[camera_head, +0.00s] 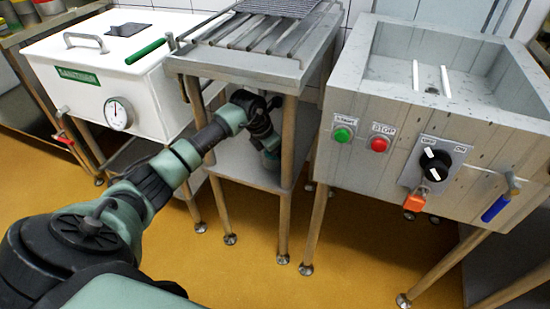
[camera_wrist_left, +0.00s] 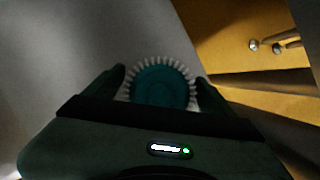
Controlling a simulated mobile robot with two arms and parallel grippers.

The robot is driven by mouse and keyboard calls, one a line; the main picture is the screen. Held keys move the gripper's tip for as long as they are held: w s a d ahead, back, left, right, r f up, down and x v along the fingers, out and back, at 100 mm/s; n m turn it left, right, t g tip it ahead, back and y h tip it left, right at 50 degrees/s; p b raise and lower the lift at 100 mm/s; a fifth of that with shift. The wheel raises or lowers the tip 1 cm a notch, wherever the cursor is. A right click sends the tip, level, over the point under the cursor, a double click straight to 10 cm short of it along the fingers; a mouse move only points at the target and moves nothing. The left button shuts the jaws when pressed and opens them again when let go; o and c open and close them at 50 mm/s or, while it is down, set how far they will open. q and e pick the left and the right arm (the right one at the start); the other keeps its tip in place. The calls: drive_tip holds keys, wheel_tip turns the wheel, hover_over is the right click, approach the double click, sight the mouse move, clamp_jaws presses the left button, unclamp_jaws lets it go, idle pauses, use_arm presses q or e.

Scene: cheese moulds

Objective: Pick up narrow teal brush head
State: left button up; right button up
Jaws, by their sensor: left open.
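The teal brush head (camera_wrist_left: 160,88) is a round teal disc with a fringe of pale bristles, seen in the left wrist view. It lies between the two dark fingers of my left gripper (camera_wrist_left: 161,78), which is open with a finger on either side of it. Whether the fingers touch the bristles I cannot tell. The lower edge of the brush head is hidden by the gripper body. In the head view my left arm reaches in under the metal-topped stand, to its lower shelf (camera_head: 236,165). My right gripper is in neither view.
The stand's slatted top (camera_head: 250,35) is above my left forearm, and its legs (camera_head: 288,140) stand close by. A white vat (camera_head: 110,75) with a dial is to the left. A grey basin (camera_head: 400,110) with buttons and a switch is to the right. Yellow floor (camera_head: 250,270) is clear in front.

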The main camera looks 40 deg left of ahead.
use_arm(q)
drive_tip(key=c, duration=1.7)
drive_tip(key=shift+o, duration=0.2)
drive_tip(key=shift+r, duration=0.1)
